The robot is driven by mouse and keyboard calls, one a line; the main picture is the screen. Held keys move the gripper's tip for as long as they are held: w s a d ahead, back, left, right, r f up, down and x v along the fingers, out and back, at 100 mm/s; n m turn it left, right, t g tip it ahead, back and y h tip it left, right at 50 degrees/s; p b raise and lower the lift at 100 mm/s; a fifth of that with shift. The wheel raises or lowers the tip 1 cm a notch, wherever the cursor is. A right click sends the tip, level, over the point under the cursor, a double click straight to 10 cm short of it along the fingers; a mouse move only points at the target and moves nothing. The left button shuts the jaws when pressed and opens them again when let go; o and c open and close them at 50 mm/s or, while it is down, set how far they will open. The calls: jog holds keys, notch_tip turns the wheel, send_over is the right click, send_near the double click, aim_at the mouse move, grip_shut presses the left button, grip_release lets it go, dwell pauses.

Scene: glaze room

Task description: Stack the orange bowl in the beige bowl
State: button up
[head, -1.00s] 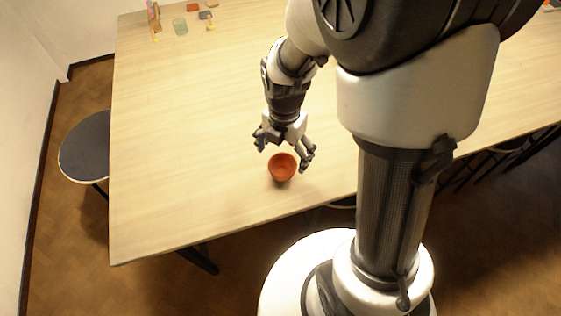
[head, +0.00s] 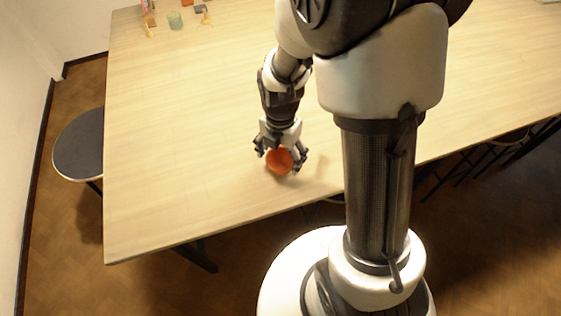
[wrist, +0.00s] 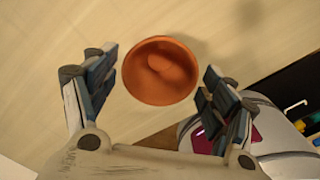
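The orange bowl (head: 280,162) is on the table near its front edge in the head view. My gripper (head: 279,157) is over it, with one finger to either side. In the wrist view the orange bowl (wrist: 160,72) shows its open inside between the fingertips. I do not see a beige bowl in either view.
The pale wooden table (head: 190,130) is mostly clear around the bowl. A green cup (head: 175,20) and several small things stand at the far left. A dark round stool (head: 80,145) is beside the left edge.

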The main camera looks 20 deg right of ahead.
jog(key=c, duration=0.9)
